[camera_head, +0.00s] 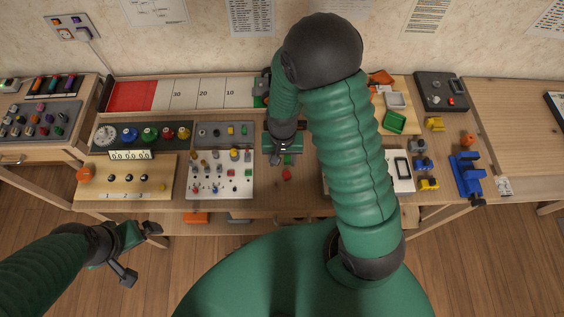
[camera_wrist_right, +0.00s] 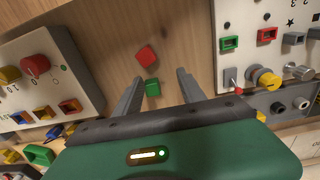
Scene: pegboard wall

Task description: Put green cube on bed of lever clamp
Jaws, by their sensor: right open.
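The green cube (camera_wrist_right: 152,88) lies on the wooden bench between the fingers of my right gripper (camera_wrist_right: 159,76), seen in the right wrist view. The gripper is open, and no finger clearly touches the cube. In the head view my right gripper (camera_head: 286,158) is over the middle of the bench, and the cube there is hard to make out. A blue fixture (camera_head: 467,174) at the right end of the bench may be the lever clamp; its bed is not clear. My left gripper (camera_head: 143,256) is open and empty, low in front of the bench at the left.
A red cube (camera_wrist_right: 146,55) lies just beyond the green one; it also shows in the head view (camera_head: 286,174). A peg panel (camera_head: 220,185) stands to the left. White panels flank the gripper in the wrist view.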

